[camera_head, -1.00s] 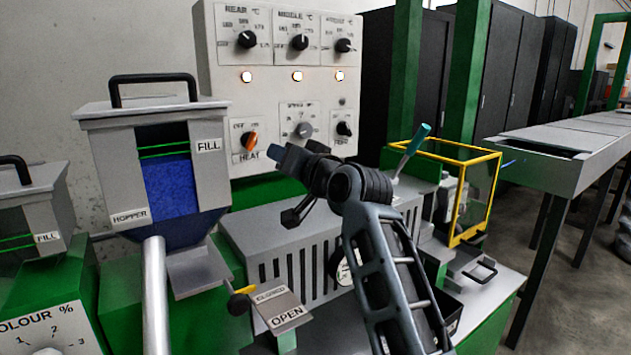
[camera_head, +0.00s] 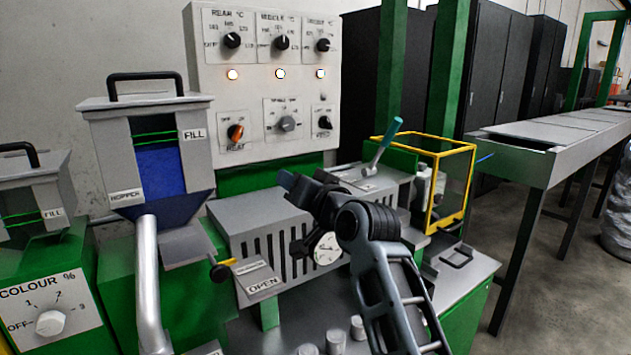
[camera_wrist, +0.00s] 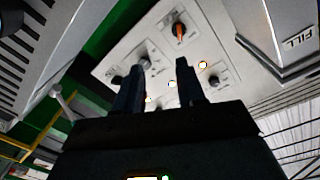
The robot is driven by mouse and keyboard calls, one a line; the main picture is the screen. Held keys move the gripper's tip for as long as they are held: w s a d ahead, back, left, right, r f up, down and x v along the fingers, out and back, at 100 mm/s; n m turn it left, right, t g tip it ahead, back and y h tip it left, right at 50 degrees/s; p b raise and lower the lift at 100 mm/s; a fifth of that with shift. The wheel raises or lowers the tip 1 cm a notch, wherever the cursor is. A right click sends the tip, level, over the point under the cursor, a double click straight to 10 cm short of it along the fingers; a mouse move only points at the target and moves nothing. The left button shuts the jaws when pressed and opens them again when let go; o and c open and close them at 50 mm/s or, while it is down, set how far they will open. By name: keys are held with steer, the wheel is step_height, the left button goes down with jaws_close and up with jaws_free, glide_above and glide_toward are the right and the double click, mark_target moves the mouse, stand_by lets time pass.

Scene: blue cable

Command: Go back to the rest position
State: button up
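My gripper (camera_head: 287,183) is in front of the machine, below the control panel (camera_head: 262,90) and above the grey slotted housing. In the wrist view its two dark fingers (camera_wrist: 160,84) stand apart with nothing between them. The orange HEAT knob (camera_head: 236,132) is on the panel's lower left, clear of my gripper. It also shows in the wrist view (camera_wrist: 179,29), beyond the fingertips. Three panel lamps (camera_head: 280,74) are lit.
A hopper (camera_head: 105,150) with blue material stands left of the panel. The slotted housing (camera_head: 235,220) lies below my arm. A teal-handled lever (camera_head: 384,145) and a yellow-framed guard (camera_head: 428,185) stand to the right. Open floor (camera_head: 560,275) lies at far right.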

steer(key=s+d+f+h, duration=0.1)
steer(key=s+d+f, duration=0.2)
steer(key=f, duration=0.3)
steer(key=s+d+f+h, duration=0.1)
steer(key=s+d+f, duration=0.2)
steer(key=f, duration=0.3)
steer(key=s+d+f+m+h, duration=0.1)
steer(key=s+d+f, duration=0.35)
steer(key=s, duration=0.35)
steer(key=s+d+f+h, duration=0.2)
steer(key=s+d+f, duration=0.1)
steer(key=s+f, duration=0.3)
steer(key=s+d+f+m+h, duration=0.1)
steer(key=s+d+f, duration=0.3)
steer(key=s, duration=0.5)
steer(key=s+d+h, duration=0.1)
steer(key=s+d, duration=0.2)
steer(key=s, duration=0.5)
steer(key=s+d+h, duration=0.1)
steer(key=s+d, duration=0.1)
steer(key=s, duration=0.6)
steer(key=s+d+r+n, duration=0.1)
steer(key=s+r, duration=0.3)
steer(key=s, duration=0.4)
steer(key=s+d+r+h, duration=0.1)
steer(key=s+r, duration=0.3)
steer(key=s, duration=0.3)
steer(key=shift+s+d+n, duration=0.4)
